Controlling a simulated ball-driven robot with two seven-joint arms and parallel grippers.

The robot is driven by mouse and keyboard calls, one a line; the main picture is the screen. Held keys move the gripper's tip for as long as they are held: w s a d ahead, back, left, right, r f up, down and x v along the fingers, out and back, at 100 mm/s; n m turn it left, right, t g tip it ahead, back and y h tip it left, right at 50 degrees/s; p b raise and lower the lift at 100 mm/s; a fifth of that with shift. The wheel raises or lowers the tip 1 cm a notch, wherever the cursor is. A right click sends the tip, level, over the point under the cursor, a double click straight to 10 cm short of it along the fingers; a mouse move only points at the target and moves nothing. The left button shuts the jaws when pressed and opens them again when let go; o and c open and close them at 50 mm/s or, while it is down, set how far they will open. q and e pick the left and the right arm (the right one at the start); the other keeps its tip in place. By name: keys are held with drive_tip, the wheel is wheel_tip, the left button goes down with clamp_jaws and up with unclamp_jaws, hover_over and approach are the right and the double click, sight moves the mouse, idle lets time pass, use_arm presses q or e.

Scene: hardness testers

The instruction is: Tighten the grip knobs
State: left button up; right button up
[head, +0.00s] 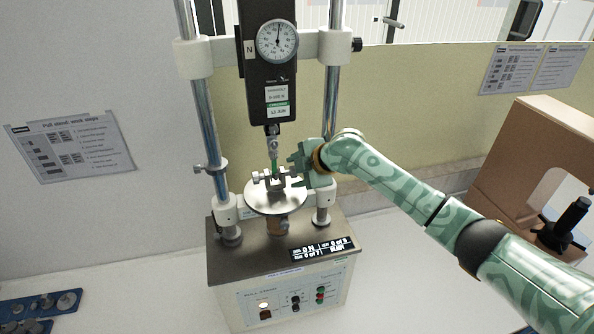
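The tester (284,297) stands on the bench with two steel columns and a black dial gauge (277,41) between them. A round plate (263,205) sits below the gauge's hook. On the plate is a small metal grip (272,181) with knobs at its sides; a thin green piece (274,163) stands between the grip and the hook. My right gripper (297,169) reaches in from the right, at the grip's right side by the right knob. Its fingers are small here and overlap the grip, so I cannot tell whether they touch or close on the knob. My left gripper is out of view.
The right column (333,110) stands close behind my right gripper. A blue tray (40,310) with metal discs lies at the lower left. A brown stand (533,160) with a black handle is at the right.

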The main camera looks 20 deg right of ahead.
drive_tip(key=b+v, duration=0.2)
drive_tip(key=v, duration=1.4)
drive_tip(key=shift+r, duration=0.15)
